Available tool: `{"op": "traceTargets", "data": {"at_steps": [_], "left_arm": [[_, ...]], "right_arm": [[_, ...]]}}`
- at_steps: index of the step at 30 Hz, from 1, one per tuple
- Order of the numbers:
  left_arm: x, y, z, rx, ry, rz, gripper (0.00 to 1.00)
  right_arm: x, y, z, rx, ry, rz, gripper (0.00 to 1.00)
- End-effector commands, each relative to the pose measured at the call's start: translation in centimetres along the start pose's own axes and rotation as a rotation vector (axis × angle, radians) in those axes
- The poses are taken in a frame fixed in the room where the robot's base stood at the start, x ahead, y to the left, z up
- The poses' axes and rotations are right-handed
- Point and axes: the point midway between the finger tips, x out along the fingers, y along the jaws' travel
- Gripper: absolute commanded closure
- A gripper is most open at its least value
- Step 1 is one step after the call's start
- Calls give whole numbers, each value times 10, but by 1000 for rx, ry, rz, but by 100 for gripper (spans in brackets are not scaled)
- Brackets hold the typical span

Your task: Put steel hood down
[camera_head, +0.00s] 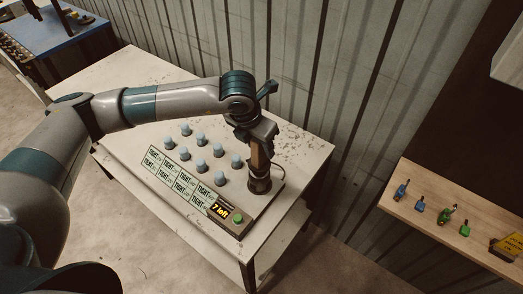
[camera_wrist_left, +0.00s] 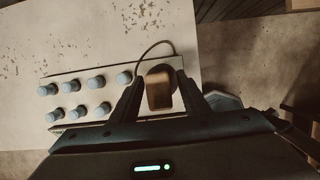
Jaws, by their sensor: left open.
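A dark round piece with a brown block-shaped handle, which looks like the steel hood (camera_head: 259,185), stands upright at the right end of the panel (camera_head: 240,228). In the left wrist view its brown handle (camera_wrist_left: 159,92) lies between my left gripper's fingers, with the dark round body behind it. My left gripper (camera_head: 262,150) points down over the hood. Its fingers (camera_wrist_left: 161,80) are open, one on each side of the handle. Whether either finger touches it I cannot tell. The hood hides what is under it. My right gripper is not in view.
Several pale blue knobs (camera_head: 201,166) stand on the panel beside labels reading "TIGHT". A display (camera_head: 221,210) reads "7 left", next to a green button (camera_head: 238,218). A wooden shelf (camera_head: 430,225) with small blue and green parts is at right. The white table (camera_head: 110,85) has bare room behind.

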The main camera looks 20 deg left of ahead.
Motion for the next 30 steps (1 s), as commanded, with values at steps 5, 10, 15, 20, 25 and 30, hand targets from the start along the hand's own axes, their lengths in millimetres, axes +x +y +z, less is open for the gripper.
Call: {"op": "traceTargets", "data": {"at_steps": [5, 10, 15, 20, 25, 30], "left_arm": [[-31, 1, 0, 1, -5, 2, 58], [-60, 0, 0, 2, -4, 1, 58], [-81, 0, 0, 0, -3, 0, 58], [-90, 0, 0, 1, -1, 1, 58], [-91, 0, 0, 0, 0, 1, 58], [-91, 0, 0, 0, 0, 1, 58]], "right_arm": [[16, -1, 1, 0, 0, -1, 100], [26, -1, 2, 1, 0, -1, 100], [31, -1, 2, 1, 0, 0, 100], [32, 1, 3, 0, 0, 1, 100], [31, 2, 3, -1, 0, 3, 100], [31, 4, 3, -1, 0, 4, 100]]}}
